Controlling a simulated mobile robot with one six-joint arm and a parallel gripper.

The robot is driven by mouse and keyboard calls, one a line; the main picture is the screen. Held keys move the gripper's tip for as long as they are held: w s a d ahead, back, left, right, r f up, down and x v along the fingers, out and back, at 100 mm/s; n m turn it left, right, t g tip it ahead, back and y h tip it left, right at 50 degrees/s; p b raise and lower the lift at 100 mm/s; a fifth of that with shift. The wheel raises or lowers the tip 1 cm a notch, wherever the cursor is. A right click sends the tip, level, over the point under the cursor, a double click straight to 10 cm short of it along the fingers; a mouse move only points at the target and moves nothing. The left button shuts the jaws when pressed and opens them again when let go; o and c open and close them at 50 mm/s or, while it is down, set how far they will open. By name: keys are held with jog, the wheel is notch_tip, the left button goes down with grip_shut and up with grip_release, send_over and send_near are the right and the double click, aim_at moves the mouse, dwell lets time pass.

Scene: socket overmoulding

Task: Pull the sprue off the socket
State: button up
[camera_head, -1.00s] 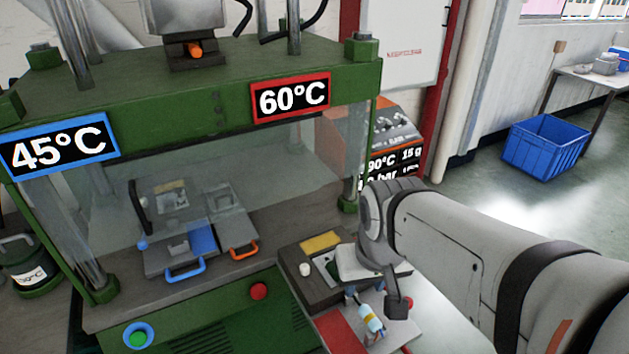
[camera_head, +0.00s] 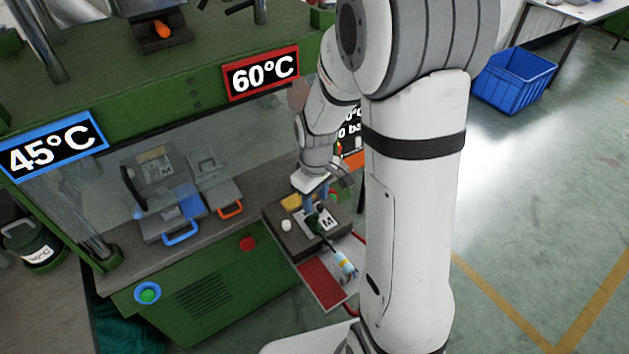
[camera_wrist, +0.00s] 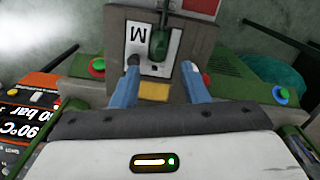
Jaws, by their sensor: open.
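In the head view the green part (camera_head: 315,225) leads by a dark cord to a banded white, blue and yellow cylinder (camera_head: 345,266). I cannot tell the sprue apart from the socket. My gripper (camera_wrist: 162,72) is open, its two blue fingers on either side of the near end of the green part, with nothing visibly held. In the head view my gripper (camera_head: 313,204) is low over the block.
The block (camera_head: 285,238) carries a yellow pad (camera_wrist: 154,90) and a white knob (camera_head: 286,225). A red panel (camera_head: 320,283) lies in front. The green press (camera_head: 190,300), with red and green buttons, stands left. A blue crate (camera_head: 514,80) is on the floor. Floor to the right is clear.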

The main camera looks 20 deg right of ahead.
aim_at(315, 214)
jog(key=shift+f+p, duration=0.45)
jog(key=shift+f, duration=3.4)
jog(key=shift+c, duration=0.2)
grip_shut()
jog(key=c, duration=0.6)
grip_release()
grip_shut()
jog(key=shift+r+p, duration=1.85)
jog(key=shift+r, duration=1.2)
